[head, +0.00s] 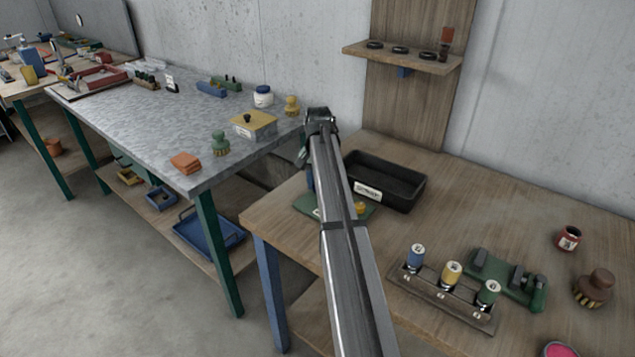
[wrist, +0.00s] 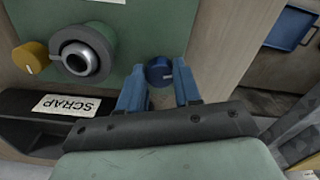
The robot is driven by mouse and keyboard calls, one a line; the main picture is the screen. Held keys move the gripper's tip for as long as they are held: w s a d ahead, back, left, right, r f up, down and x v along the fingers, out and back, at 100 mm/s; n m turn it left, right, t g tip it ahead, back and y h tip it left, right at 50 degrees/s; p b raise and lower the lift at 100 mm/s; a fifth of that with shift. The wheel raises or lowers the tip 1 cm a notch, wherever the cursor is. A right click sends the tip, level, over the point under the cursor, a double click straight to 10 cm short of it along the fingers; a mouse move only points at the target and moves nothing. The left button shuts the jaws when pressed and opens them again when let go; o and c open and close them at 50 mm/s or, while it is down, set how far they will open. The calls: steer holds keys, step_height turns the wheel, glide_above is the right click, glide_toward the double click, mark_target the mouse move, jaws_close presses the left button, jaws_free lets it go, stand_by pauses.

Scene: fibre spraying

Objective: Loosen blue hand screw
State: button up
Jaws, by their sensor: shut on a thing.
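In the wrist view, the blue hand screw (wrist: 158,69) is a round dark blue knob at the edge of a green fixture (wrist: 119,28). My gripper (wrist: 160,82) has its two blue fingers on either side of the knob, shut on it. A yellow hand screw (wrist: 30,57) sits on the fixture's other side.
A black scrap tray (head: 410,191) stands right behind the fixture; its wall also shows in the wrist view (wrist: 28,104). A wooden rack (head: 420,298) with blue, yellow and green spools and a green device (head: 512,283) stand to the right. A grey-topped table (head: 150,105) adjoins at left.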

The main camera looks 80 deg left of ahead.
steer(key=shift+n, duration=1.1)
steer(key=o, duration=1)
steer(key=shift+o, duration=0.2)
steer(key=shift+r, duration=0.1)
step_height(320, 180, up, 14)
steer(key=shift+w, duration=0.1)
